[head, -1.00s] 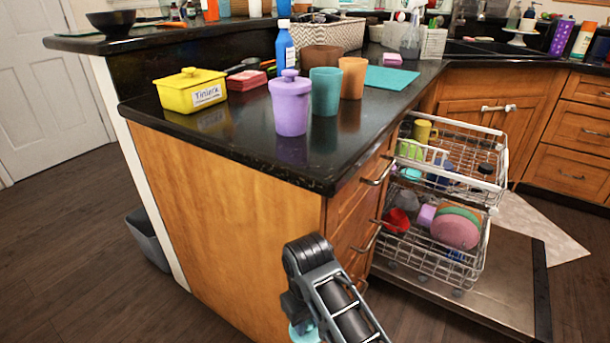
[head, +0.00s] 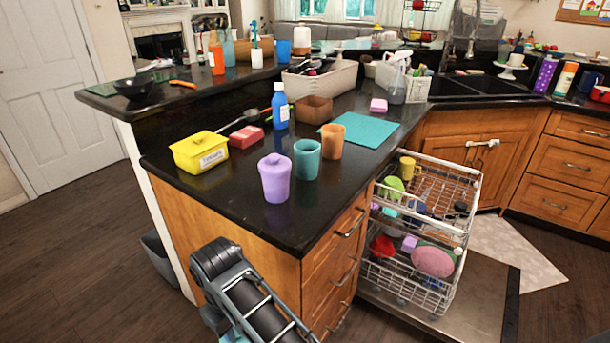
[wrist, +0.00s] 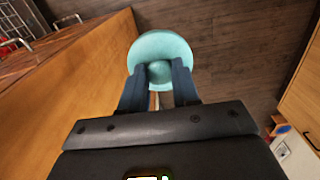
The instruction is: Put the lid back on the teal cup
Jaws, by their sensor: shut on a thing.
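The teal cup (head: 307,160) stands upright and uncovered on the black counter, between a purple cup (head: 274,178) with its lid on and an orange cup (head: 332,141). In the wrist view my gripper (wrist: 160,73) is shut on the knob of the round teal lid (wrist: 160,46). The lid is held over the wooden floor, beside the cabinet's wooden side panel, apart from the cup. In the head view my arm is at the bottom, lower than the countertop, and the gripper is hidden apart from perhaps a sliver of teal at the bottom edge.
A yellow tub (head: 199,152), a blue bottle (head: 280,106) and a teal mat (head: 360,129) are on the counter (head: 225,196). The open dishwasher racks (head: 410,235) stand to the right. The counter's front corner is clear.

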